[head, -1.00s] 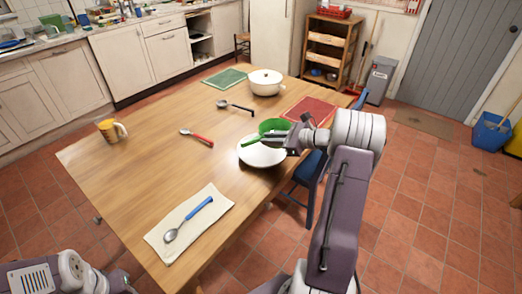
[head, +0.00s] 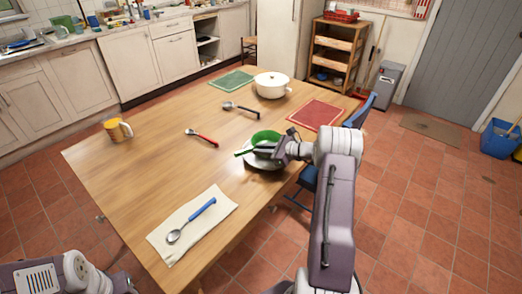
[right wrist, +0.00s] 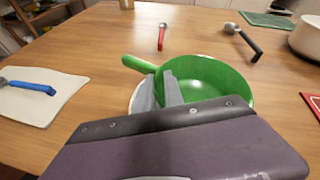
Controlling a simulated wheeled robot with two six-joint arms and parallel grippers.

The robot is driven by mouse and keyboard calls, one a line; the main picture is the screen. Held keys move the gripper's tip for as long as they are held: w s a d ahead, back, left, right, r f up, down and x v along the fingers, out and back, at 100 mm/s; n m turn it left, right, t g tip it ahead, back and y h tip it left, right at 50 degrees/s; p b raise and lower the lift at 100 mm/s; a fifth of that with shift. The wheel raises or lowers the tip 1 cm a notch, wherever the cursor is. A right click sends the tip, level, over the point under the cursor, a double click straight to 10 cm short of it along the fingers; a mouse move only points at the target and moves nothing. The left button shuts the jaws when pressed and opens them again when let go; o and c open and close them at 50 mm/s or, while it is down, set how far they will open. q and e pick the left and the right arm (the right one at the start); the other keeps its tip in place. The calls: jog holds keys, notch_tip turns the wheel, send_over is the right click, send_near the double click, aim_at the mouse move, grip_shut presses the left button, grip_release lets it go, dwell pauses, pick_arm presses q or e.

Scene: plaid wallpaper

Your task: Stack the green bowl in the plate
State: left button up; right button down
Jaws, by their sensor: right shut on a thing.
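The green bowl (head: 266,138) has a green handle pointing left and also shows in the right wrist view (right wrist: 222,82). My right gripper (head: 266,150) is shut on the bowl's near side, by the handle. The white plate (head: 262,165) lies on the table under the bowl, partly hidden by bowl and gripper. In the right wrist view, a sliver of the plate's rim (right wrist: 136,98) shows left of the fingers. The bowl is over the plate; I cannot tell whether they touch. Only links of my left arm show, at the lower left; its gripper is out of view.
A spoon with a blue handle (head: 200,210) lies on a cream cloth (head: 218,217). A red-handled spoon (head: 204,138), a black-handled ladle (head: 240,109), a yellow mug (head: 118,130), a white pot (head: 271,86), a green mat (head: 232,80) and a red mat (head: 316,115) are on the table.

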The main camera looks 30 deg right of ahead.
jog(key=shift+f, duration=0.3)
jog(key=c, duration=1.4)
grip_release()
jog(key=shift+s+d+r, duration=0.1)
jog(key=shift+s+r, duration=0.05)
jog(key=shift+r, duration=0.35)
jog(key=p+v, duration=0.1)
jog(key=v, duration=1)
jog(key=shift+s+d, duration=0.15)
jog(key=shift+s, duration=0.15)
